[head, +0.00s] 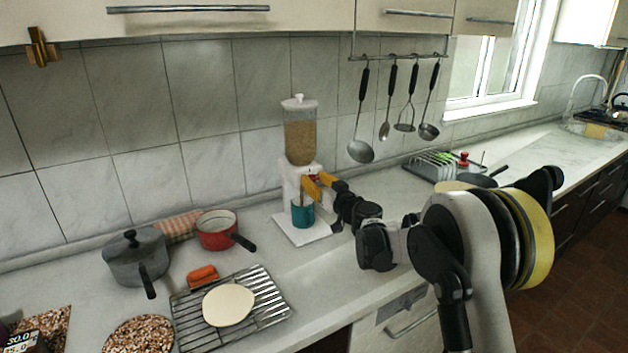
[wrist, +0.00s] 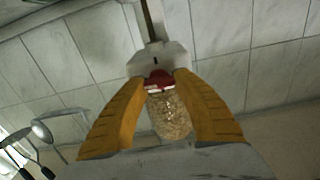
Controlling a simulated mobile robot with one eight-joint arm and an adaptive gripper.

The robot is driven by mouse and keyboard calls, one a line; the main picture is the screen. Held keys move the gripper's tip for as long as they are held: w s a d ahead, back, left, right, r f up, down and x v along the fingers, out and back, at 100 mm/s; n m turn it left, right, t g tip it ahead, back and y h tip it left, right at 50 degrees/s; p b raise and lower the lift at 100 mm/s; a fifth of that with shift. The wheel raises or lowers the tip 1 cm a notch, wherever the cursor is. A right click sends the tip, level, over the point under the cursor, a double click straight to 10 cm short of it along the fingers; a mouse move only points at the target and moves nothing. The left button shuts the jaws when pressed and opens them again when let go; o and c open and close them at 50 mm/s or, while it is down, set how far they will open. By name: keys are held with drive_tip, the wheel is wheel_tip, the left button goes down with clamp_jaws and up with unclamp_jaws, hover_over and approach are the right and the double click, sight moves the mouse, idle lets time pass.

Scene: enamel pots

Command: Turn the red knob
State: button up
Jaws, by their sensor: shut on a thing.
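The red knob (wrist: 158,80) is on the front of a white dispenser (head: 288,181) with a clear hopper (head: 300,137) of grain. My gripper (wrist: 164,83) has its yellow fingers on both sides of the knob, shut on it, in the wrist view. In the head view my gripper (head: 313,184) reaches the dispenser from the right and hides most of the knob. A teal cup (head: 302,214) stands on the dispenser's white base below my fingers. The wrist view also shows the grain hopper (wrist: 170,116).
A red pan (head: 215,231), a grey lidded pot (head: 133,258) and a wire rack (head: 265,293) with a flat round piece stand left of the dispenser. Utensils (head: 362,151) hang on the wall to the right. A dish rack (head: 432,168) stands further right.

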drive_tip(key=m, duration=0.4)
drive_tip(key=shift+w+d+m, duration=0.1)
drive_tip(key=shift+m, duration=0.2)
drive_tip(key=m, duration=0.4)
drive_tip(key=shift+p, duration=0.4)
drive_tip(key=m, duration=0.4)
drive_tip(key=shift+f+m, duration=0.1)
drive_tip(key=shift+m, duration=0.3)
drive_tip(key=shift+f+m, duration=0.1)
drive_tip(key=shift+m, duration=1.7)
drive_tip(key=o, duration=1.2)
drive_tip(key=shift+d, duration=0.1)
